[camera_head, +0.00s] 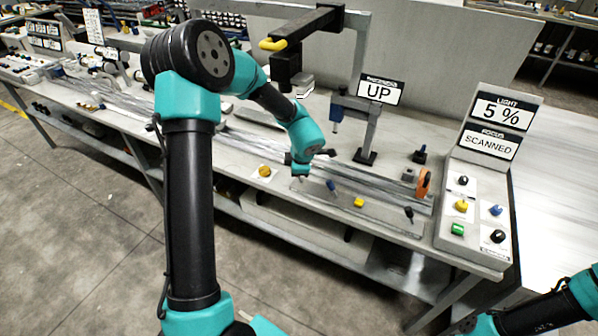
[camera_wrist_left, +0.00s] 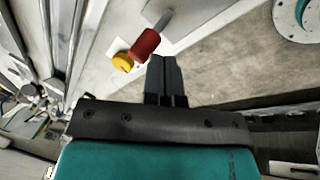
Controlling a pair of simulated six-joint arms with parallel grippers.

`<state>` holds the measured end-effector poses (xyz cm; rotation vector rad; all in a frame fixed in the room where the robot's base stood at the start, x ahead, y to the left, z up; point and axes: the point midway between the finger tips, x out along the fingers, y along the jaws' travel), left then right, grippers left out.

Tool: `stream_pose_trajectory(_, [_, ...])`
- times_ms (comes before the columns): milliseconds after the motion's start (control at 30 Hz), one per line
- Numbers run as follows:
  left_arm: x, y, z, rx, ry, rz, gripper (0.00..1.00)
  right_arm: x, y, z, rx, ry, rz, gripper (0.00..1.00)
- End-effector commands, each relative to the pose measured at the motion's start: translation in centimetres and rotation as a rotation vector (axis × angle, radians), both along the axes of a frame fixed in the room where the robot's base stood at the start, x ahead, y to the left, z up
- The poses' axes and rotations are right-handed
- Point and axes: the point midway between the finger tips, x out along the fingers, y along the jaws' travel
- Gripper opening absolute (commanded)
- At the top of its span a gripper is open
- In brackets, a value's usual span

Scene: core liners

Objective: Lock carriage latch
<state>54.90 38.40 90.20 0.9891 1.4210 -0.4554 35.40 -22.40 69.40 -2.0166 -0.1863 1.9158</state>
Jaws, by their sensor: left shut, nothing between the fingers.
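My left gripper (camera_head: 300,166) reaches down over the front of the workbench in the head view. In the left wrist view its two dark fingers (camera_wrist_left: 165,62) are together, with nothing between them. Just past the fingertips, slightly left, is a red handle (camera_wrist_left: 146,43) on a grey metal rod, with a yellow knob (camera_wrist_left: 122,62) beside it. Fingers and red handle look close; I cannot tell whether they touch. The head view does not show the red handle clearly. No part is labelled as the carriage latch. My right arm shows at the lower right, its gripper out of frame.
Small blue (camera_head: 331,185), yellow (camera_head: 358,202) and black (camera_head: 408,212) knobs line the bench front.

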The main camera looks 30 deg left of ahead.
Motion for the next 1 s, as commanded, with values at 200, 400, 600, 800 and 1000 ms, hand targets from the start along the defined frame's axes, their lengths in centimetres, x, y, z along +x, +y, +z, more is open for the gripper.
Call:
stream_pose_trajectory(200, [0.0,0.0,0.1,0.000,0.000,0.000,0.00,0.0,0.0,0.0,0.000,0.000,0.000,0.43])
stream_pose_trajectory(400, [0.0,-0.1,0.8,0.000,-0.001,0.002,0.00,0.0,0.0,0.0,0.000,0.000,0.000,0.43])
stream_pose_trajectory(600, [0.0,-0.1,1.5,0.001,0.001,-0.001,0.00,0.0,0.0,0.0,0.000,0.000,0.000,0.43])
stream_pose_trajectory(800, [0.0,-0.1,1.6,0.000,0.001,0.000,0.00,0.0,0.0,0.0,0.000,0.000,0.000,0.43])
stream_pose_trajectory(1000, [-0.1,-0.1,1.6,0.000,0.001,0.000,0.00,0.0,0.0,0.0,0.000,0.000,0.000,0.43])
